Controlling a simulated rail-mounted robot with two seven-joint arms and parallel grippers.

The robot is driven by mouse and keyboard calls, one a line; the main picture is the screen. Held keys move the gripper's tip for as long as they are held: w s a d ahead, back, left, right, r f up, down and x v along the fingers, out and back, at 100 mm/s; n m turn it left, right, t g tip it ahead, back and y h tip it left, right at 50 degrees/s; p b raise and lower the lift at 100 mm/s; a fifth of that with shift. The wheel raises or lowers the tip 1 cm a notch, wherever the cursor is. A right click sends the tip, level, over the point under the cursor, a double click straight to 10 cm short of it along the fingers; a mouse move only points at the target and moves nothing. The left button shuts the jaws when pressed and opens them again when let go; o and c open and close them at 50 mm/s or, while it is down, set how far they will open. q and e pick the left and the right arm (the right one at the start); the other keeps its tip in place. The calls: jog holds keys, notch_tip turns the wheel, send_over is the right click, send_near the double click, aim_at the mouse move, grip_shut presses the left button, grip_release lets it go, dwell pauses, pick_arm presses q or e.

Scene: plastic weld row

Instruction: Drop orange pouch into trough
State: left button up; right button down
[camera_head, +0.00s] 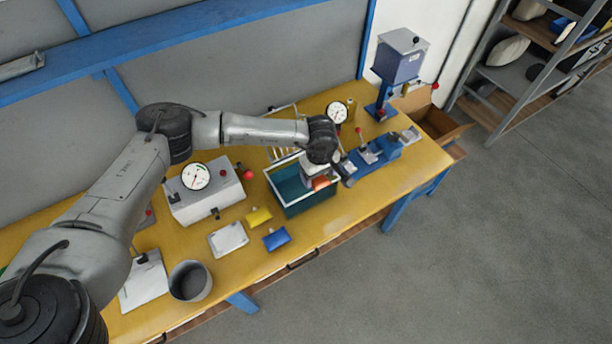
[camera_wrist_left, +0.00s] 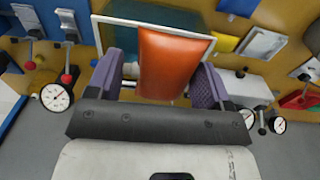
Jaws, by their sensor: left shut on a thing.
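The orange pouch (camera_wrist_left: 170,62) is held between the two purple-padded fingers of my left gripper (camera_wrist_left: 168,88). In the head view the pouch (camera_head: 320,183) shows as a small orange patch under the wrist, and my left gripper (camera_head: 318,178) partly covers it. The trough (camera_head: 309,204) is a teal-green box with a pale rim on the yellow bench. The pouch and gripper are over its right part; I cannot tell how far above its floor. In the wrist view the trough's pale rim (camera_wrist_left: 112,20) shows behind the pouch. My right gripper is not in view.
Left of the trough lie a yellow pouch (camera_head: 258,217), a blue pouch (camera_head: 276,239) and a white pad (camera_head: 228,239). A gauge box (camera_head: 205,195) stands behind them. A blue clamp fixture (camera_head: 372,155) stands close on the right. A grey cup (camera_head: 190,281) is at front left.

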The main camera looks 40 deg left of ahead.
pick_arm(q)
jog(key=w+a+f, duration=0.2)
jog(key=a+f, duration=0.4)
jog(key=f, duration=0.1)
jog(key=shift+f+p, duration=0.4)
jog(key=shift+f+b, duration=0.6)
jog(key=shift+f, duration=0.05)
jog(key=o, duration=0.9)
jog(key=shift+r, duration=0.1)
